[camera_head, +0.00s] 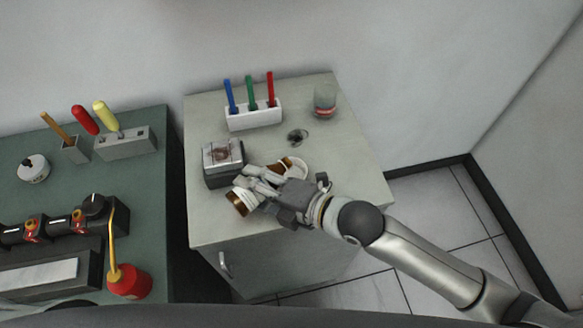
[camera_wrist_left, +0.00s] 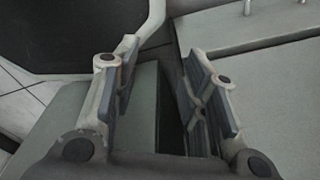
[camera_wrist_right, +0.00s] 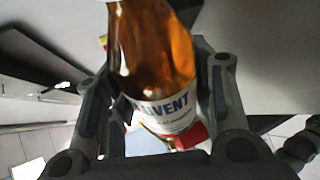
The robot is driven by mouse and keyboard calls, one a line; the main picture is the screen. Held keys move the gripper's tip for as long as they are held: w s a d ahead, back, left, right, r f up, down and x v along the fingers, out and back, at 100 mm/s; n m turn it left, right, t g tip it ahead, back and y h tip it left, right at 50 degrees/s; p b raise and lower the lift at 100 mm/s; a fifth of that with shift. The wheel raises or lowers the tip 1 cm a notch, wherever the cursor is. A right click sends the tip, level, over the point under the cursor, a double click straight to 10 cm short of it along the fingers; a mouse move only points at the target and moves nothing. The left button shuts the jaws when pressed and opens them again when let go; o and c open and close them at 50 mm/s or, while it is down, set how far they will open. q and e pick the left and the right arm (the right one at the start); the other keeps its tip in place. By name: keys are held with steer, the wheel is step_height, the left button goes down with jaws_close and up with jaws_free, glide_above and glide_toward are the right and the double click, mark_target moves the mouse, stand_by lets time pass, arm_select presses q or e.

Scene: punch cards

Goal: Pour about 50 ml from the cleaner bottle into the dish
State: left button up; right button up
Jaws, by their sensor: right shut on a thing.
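The cleaner bottle (camera_head: 241,202) is amber glass with a white label. My right gripper (camera_head: 262,182) is shut around it above the light cabinet top, and the bottle leans over. The right wrist view shows the bottle (camera_wrist_right: 155,50) between the fingers, with part of the word SOLVENT on its label. I cannot tell whether liquid is flowing or how much is in the dish. My left gripper (camera_wrist_left: 160,60) is open and empty in the left wrist view.
A white rack (camera_head: 254,117) with blue, green and red pens stands at the back. A glass cup (camera_head: 325,101) is at the back right, and a dark box (camera_head: 222,163) is left of the gripper. The green bench (camera_head: 150,180) at left holds tools and a red oil can (camera_head: 130,283).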

steer(key=shift+s+a+r, duration=0.1)
steer(key=shift+s+a, duration=0.05)
steer(key=shift+a, duration=0.05)
arm_select(q)
steer(key=shift+d, duration=0.1)
arm_select(e)
steer(key=shift+s, duration=0.1)
stand_by(0.5)
arm_select(q)
steer(key=shift+d, duration=0.2)
arm_select(e)
steer(key=shift+a, duration=0.2)
stand_by(1.7)
arm_select(q)
steer(key=shift+w+d, duration=0.1)
steer(key=shift+d, duration=0.2)
arm_select(e)
steer(key=shift+w+r+m+y, duration=0.1)
steer(key=shift+w+m+y, duration=0.1)
steer(key=shift+m+y, duration=0.1)
stand_by(2.1)
